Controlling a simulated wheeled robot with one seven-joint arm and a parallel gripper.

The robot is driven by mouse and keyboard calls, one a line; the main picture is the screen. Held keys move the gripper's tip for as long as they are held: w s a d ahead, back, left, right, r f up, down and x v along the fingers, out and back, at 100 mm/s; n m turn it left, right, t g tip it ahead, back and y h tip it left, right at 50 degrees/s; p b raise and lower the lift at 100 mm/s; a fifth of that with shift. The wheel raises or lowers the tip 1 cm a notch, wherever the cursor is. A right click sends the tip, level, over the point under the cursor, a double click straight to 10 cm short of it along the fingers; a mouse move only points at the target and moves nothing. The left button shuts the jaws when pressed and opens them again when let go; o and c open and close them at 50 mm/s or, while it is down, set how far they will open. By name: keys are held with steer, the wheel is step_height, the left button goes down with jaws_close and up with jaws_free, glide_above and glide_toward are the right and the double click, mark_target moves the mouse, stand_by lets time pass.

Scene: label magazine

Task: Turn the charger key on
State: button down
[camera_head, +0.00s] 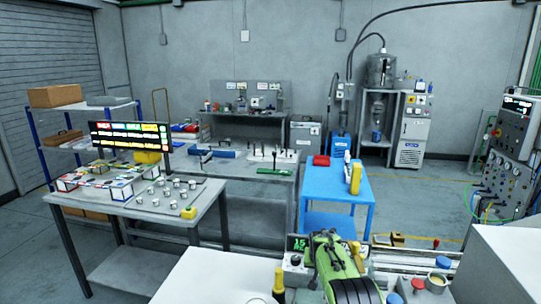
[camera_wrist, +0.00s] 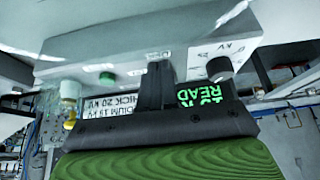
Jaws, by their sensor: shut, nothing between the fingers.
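The charger is a pale grey box (camera_wrist: 120,45) that fills the top of the wrist view, where it appears upside down. In the head view the display (camera_head: 297,243) shows 15. My gripper (camera_wrist: 158,68) is shut and empty, its black fingertips right at the charger's front face, between the button and the knob. I cannot make out the key; the fingers cover part of the panel. I cannot tell whether they touch it.
A label with kV values (camera_wrist: 112,105) shows behind my fingers. In the head view, a blue table (camera_head: 335,188) stands beyond the charger, and a grey bench with small parts (camera_head: 120,205) stands at the left. A control cabinet (camera_head: 510,150) stands at the right.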

steer(key=shift+w+d+p, duration=0.1)
steer(key=shift+w+p, duration=0.45)
steer(key=shift+p, duration=0.1)
stand_by(0.6)
steer(key=shift+b, duration=0.45)
stand_by(0.3)
steer(key=shift+s, duration=0.1)
stand_by(0.3)
steer(key=shift+s+a+b, duration=0.25)
steer(key=shift+b, duration=0.45)
step_height(320, 180, up, 6)
steer(key=p, duration=0.4)
steer(key=shift+p, duration=0.3)
